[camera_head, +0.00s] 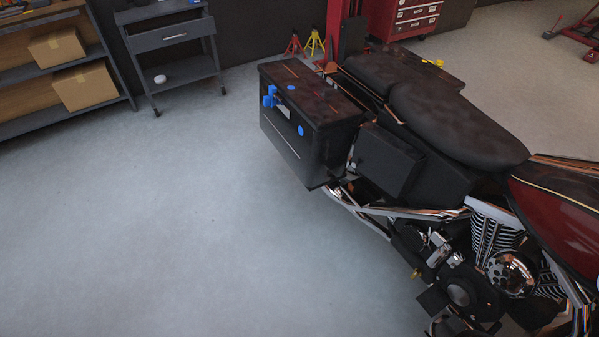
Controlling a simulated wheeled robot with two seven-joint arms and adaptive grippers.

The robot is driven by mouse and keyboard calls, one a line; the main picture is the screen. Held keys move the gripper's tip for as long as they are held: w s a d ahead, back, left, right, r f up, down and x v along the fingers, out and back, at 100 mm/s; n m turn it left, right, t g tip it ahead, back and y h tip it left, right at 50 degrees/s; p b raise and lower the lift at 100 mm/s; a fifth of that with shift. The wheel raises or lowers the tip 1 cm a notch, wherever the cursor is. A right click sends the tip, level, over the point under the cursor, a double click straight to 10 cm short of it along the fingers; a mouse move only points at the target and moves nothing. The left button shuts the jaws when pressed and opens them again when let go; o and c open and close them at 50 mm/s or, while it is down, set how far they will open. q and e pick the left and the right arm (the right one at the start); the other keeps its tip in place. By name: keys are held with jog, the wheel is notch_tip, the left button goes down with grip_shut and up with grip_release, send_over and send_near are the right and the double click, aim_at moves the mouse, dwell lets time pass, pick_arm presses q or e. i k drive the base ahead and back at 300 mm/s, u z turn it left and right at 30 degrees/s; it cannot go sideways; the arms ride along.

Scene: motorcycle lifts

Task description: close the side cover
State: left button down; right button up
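A motorcycle stands at the right with its dark seat (455,120) and red tank (558,220). A flat black panel that looks like the side cover (388,160) is on the motorcycle's near side, below the seat. It seems to stand out from the body at an angle, but I cannot tell how far open it is. To its left is a large black box-shaped case (300,150) with blue parts (271,96) on its upper side. Neither of my grippers is in view.
A grey cart (172,38) with a drawer stands at the back left beside shelves with cardboard boxes (84,87). Red and yellow jack stands (314,43) and a red tool cabinet (404,18) are behind the motorcycle. The floor at left and front is clear.

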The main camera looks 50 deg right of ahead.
aim_at(383, 157)
jog(key=u, duration=0.05)
jog(key=i, duration=0.6)
jog(key=z, duration=2.1)
